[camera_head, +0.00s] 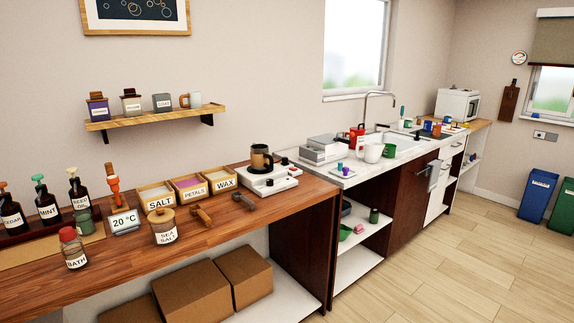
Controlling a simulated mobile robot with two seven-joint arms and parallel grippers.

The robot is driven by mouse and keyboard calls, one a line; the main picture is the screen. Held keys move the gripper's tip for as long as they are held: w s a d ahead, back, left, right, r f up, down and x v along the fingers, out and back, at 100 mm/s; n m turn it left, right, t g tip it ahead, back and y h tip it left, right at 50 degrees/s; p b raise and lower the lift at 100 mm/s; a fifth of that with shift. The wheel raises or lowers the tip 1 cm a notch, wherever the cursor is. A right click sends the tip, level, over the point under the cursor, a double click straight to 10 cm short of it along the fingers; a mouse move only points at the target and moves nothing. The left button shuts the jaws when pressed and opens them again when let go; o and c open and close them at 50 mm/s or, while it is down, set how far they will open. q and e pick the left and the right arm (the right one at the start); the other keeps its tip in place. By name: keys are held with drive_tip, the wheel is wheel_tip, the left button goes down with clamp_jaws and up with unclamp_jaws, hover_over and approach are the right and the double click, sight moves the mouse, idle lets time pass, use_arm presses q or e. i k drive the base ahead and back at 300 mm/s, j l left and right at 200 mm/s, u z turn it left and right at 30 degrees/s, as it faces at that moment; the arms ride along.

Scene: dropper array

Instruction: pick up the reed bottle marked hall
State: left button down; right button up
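I cannot make out a reed bottle marked hall in the head view. Three dark pump bottles stand in a row at the left of the wooden counter: one with a partly cut label (11,216), one marked MINT (47,207), and one reading SEED OIL (79,194). On the wall shelf stand a purple-labelled container (97,108) and a dark container with a white label (131,104); their labels are too small to read surely. Neither of my grippers is in view.
The wooden counter (228,236) also holds a BATH jar (73,250), a SEA SALT jar (164,228), a 20 °C display (125,222), labelled boxes and a mug on a white device (264,178). Cartons (245,275) sit below. The floor (460,270) at right is clear.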

sight(83, 216)
drive_tip(key=u, duration=1.35)
drive_tip(key=i+l, duration=0.35)
drive_tip(key=l, duration=0.2)
drive_tip(key=i+l+z, duration=0.1)
drive_tip(key=i+l, duration=0.3)
drive_tip(key=l, duration=0.2)
drive_tip(key=i+l, duration=0.4)
drive_tip(key=l, duration=0.15)
drive_tip(key=i+j, duration=0.2)
